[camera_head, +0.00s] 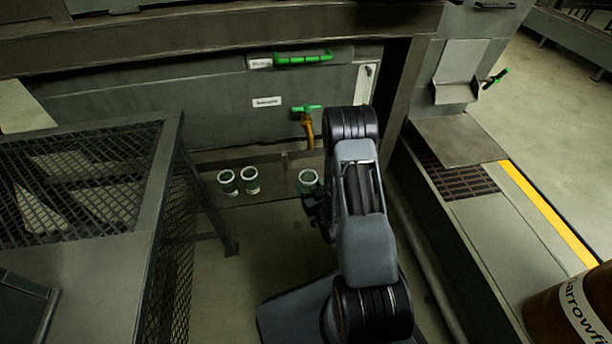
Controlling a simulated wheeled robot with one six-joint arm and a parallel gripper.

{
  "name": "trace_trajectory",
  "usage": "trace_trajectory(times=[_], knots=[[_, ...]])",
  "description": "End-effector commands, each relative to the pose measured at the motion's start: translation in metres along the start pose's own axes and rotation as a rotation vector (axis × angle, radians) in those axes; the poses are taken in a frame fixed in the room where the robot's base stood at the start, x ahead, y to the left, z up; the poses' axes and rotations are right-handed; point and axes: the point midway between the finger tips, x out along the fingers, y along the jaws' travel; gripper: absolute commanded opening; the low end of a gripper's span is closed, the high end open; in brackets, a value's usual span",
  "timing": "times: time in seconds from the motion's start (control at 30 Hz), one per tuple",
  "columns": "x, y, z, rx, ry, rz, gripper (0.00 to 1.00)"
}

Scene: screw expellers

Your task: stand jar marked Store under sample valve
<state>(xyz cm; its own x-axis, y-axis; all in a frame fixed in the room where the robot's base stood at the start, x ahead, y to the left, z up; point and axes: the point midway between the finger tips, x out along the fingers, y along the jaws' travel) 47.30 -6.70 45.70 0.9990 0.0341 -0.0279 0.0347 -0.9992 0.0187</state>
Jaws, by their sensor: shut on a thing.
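The sample valve (307,127) has a brass spout and a green handle, and sits on the grey panel left of my arm. A green jar with a pale rim (308,178) is below the spout in the picture. My gripper (312,196), mostly hidden behind my arm, is shut on this jar. Whether the jar touches the ledge I cannot tell. Two similar jars, one at left (228,183) and one beside it (250,181), stand upright on the ledge to the left. Their pale labels are too small to read, so which is marked Store cannot be told.
A mesh-sided guard (95,175) stands at the left. A green-handled bar (303,58) is above the valve. A frame post (402,90) rises right of my arm. A brown drum (575,312) is at lower right. The ledge between the jars is clear.

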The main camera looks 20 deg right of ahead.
Motion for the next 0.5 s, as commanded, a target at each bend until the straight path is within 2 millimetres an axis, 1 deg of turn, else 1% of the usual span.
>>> trace_trajectory(times=[0.03, 0.1, 0.2, 0.3, 0.4, 0.47, 0.5], knots=[[-0.005, 0.017, 0.014, 0.003, -0.008, 0.002, 0.34], [-0.011, 0.033, 0.03, 0.005, -0.007, -0.016, 0.34], [-0.022, 0.05, 0.05, 0.009, 0.0, -0.043, 0.34], [-0.034, 0.061, 0.065, 0.014, 0.01, -0.063, 0.34], [-0.041, 0.068, 0.075, 0.015, 0.02, -0.075, 0.34], [-0.04, 0.07, 0.079, 0.015, 0.025, -0.082, 0.34], [-0.035, 0.07, 0.081, 0.015, 0.026, -0.085, 0.34]])
